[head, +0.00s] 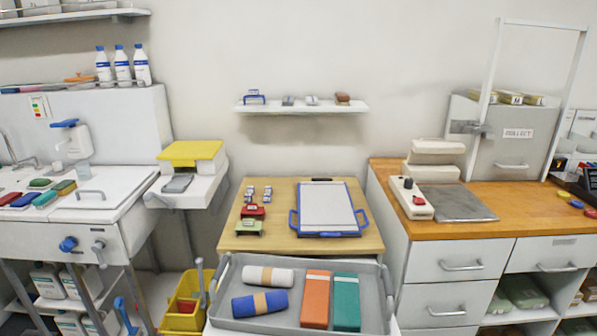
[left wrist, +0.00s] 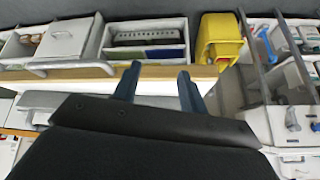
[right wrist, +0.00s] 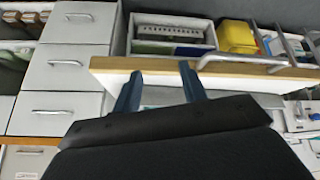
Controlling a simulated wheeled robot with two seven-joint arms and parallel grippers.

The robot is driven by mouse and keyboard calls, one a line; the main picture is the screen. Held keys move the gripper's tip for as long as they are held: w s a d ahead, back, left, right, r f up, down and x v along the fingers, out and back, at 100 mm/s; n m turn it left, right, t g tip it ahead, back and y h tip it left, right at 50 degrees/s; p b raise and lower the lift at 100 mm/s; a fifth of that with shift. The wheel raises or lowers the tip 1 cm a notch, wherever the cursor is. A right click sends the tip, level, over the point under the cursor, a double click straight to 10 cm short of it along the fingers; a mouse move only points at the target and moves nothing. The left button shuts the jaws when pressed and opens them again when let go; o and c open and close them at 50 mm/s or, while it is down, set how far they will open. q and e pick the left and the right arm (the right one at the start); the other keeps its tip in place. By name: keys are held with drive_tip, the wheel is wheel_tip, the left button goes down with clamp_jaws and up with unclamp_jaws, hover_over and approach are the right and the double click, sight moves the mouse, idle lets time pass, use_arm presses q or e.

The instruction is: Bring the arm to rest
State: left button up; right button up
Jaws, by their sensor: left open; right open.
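My left gripper (left wrist: 157,80) shows in the left wrist view with its two dark blue fingers apart and nothing between them. My right gripper (right wrist: 158,80) shows in the right wrist view, also with its fingers apart and empty. Neither gripper nor arm shows in the head view. Each wrist view has a wooden edge and storage things beyond the fingertips. I cannot tell how far the fingers are from them.
A grey tray (head: 222,289) with rolled and folded cloths stands in front of a wooden table (head: 275,205) holding a blue-edged board (head: 327,207). A wooden counter (head: 520,212) is right, a sink unit (head: 100,208) left. A yellow bucket (head: 178,318) stands on the floor.

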use_arm(q)
drive_tip(key=s+d+f+g, duration=0.1)
drive_tip(key=s+f+g, duration=0.1)
drive_tip(key=s+f, duration=0.3)
drive_tip(key=s+d+f+n+g, duration=0.1)
drive_tip(key=s+f, duration=0.5)
drive_tip(key=s, duration=0.7)
drive_tip(key=shift+s+d+g+h+p, duration=0.3)
drive_tip(key=shift+s+d+g+h, duration=0.1)
drive_tip(key=shift+d+g, duration=0.2)
use_arm(e)
drive_tip(key=s+a+f+g, duration=0.1)
drive_tip(key=s+f+g, duration=0.1)
drive_tip(key=s+f, duration=0.4)
drive_tip(key=s+a+f+m+g, duration=0.1)
drive_tip(key=s+f, duration=0.4)
drive_tip(key=s, duration=0.8)
drive_tip(key=shift+s+a+f+g+y, duration=0.2)
drive_tip(key=shift+a+f+g+y, duration=0.2)
drive_tip(key=shift+a+g, duration=0.25)
drive_tip(key=shift+d, duration=0.1)
